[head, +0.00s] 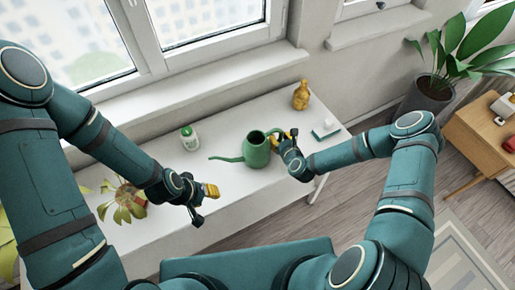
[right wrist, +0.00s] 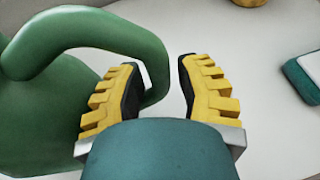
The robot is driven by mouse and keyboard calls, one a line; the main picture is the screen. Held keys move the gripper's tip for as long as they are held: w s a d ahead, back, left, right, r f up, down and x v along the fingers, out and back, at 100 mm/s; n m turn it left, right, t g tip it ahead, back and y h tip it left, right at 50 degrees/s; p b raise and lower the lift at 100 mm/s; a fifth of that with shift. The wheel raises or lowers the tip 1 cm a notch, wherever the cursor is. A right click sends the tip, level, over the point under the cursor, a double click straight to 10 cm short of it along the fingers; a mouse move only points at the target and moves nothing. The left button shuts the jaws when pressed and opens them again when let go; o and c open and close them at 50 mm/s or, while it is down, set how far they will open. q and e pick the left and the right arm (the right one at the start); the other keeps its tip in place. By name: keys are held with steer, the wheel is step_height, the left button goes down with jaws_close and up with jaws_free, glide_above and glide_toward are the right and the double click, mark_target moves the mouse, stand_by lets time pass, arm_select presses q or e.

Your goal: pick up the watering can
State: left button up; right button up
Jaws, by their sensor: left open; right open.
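The green watering can (head: 257,153) stands upright on the white table, its spout pointing left and its handle on the right. My right gripper (head: 284,138) is open beside the handle. In the right wrist view, the curved handle (right wrist: 105,32) passes behind the left finger, and part of it shows between the open fingers of this gripper (right wrist: 155,80). I cannot tell whether a finger touches it. The can's body is cut off at that view's left edge. My left gripper (head: 206,192) is open and empty, left of the can and nearer me.
The white table (head: 235,185) also holds a white-and-green jar (head: 189,139), a golden bottle (head: 301,96), a teal-and-white item (head: 326,129) and a drooping plant (head: 128,200). A potted plant (head: 431,92) and wooden cabinet (head: 480,130) stand at right. Windows are behind.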

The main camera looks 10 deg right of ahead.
jaws_close()
steer(key=shift+r, duration=0.2)
stand_by(0.3)
